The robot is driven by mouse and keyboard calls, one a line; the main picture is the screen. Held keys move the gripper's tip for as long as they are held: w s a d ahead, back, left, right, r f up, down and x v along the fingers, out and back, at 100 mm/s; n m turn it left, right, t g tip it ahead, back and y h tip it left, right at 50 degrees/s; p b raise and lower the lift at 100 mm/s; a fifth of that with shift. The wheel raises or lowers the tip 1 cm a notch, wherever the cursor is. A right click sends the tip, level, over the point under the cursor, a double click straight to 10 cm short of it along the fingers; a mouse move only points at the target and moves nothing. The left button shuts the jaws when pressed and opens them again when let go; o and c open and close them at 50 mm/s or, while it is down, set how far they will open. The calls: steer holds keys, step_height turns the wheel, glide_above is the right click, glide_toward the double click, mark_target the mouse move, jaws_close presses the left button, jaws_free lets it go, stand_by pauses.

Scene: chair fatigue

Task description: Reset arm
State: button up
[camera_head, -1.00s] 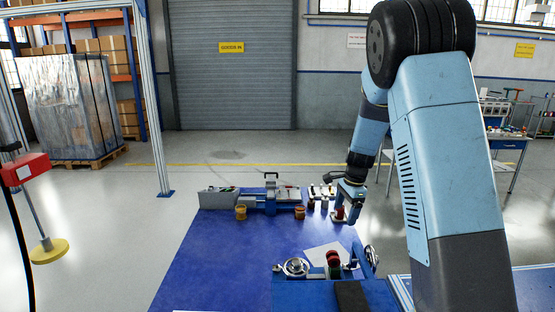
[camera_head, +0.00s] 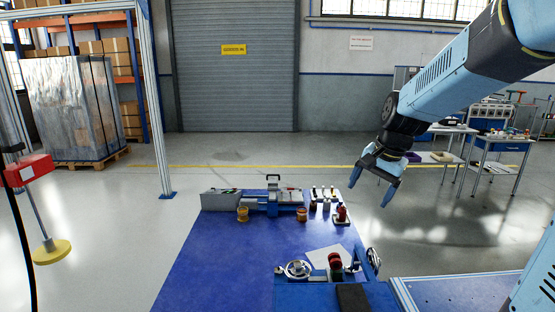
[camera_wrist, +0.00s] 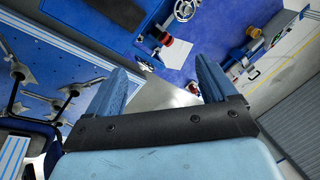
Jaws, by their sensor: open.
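My gripper (camera_head: 373,190) is open and empty in the head view. It hangs in the air to the right of the blue table (camera_head: 220,262), above the grey floor, with its two fingers pointing down. In the wrist view my gripper (camera_wrist: 163,88) shows two blue fingers spread apart, with nothing between them but table edge and floor beyond. My arm reaches in from the upper right of the head view.
On the table stand a blue vise-like device (camera_head: 272,200), orange-brown cups (camera_head: 302,215), a red-topped item (camera_head: 342,214), a red roll (camera_head: 335,261) and a handwheel (camera_head: 298,269). Workbenches (camera_head: 495,141) stand at the back right. A yellow-footed stand (camera_head: 52,252) is at left.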

steer(key=s+r+n+t+h, duration=0.1)
steer(key=s+r+n, duration=0.1)
steer(key=s, duration=0.8)
steer(key=s+r+n+t, duration=0.1)
steer(key=s+r+n, duration=0.2)
steer(key=s, duration=0.6)
steer(key=shift+s+d+n+t+h, duration=0.3)
steer(key=shift+s+n+h, duration=0.1)
steer(key=shift+n, duration=0.9)
